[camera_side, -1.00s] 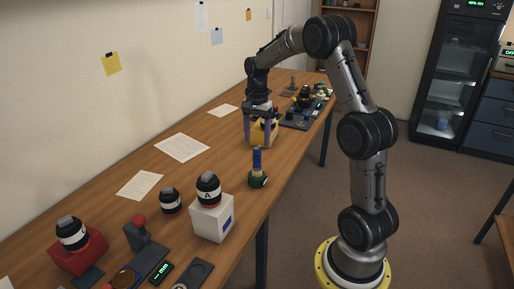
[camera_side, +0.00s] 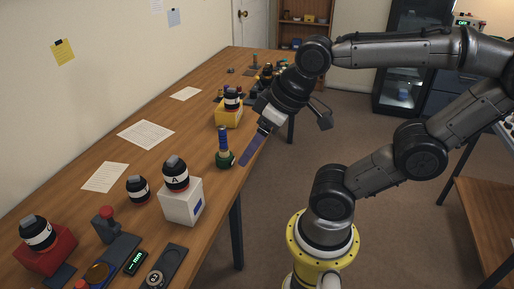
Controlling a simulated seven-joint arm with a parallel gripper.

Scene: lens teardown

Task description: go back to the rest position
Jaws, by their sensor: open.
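My gripper (camera_side: 254,148) is in the side view, tilted down and to the left, beyond the right edge of the workbench. Its long bluish fingers overlap in this view; it is open, with nothing seen between them. It is apart from the yellow block (camera_side: 223,119), which carries a black-and-white lens (camera_side: 232,98). My arm is bent, with its elbow far to the right. A green-based tool with a blue handle (camera_side: 223,140) stands upright on the bench, left of the fingers.
The wooden bench (camera_side: 150,160) runs along the wall. A white box (camera_side: 182,205) bears lens A (camera_side: 176,174); a small lens (camera_side: 137,189) stands beside it. A red block (camera_side: 45,254) bears another lens (camera_side: 37,232). A lower wooden table (camera_side: 485,205) is at right. Open floor lies between.

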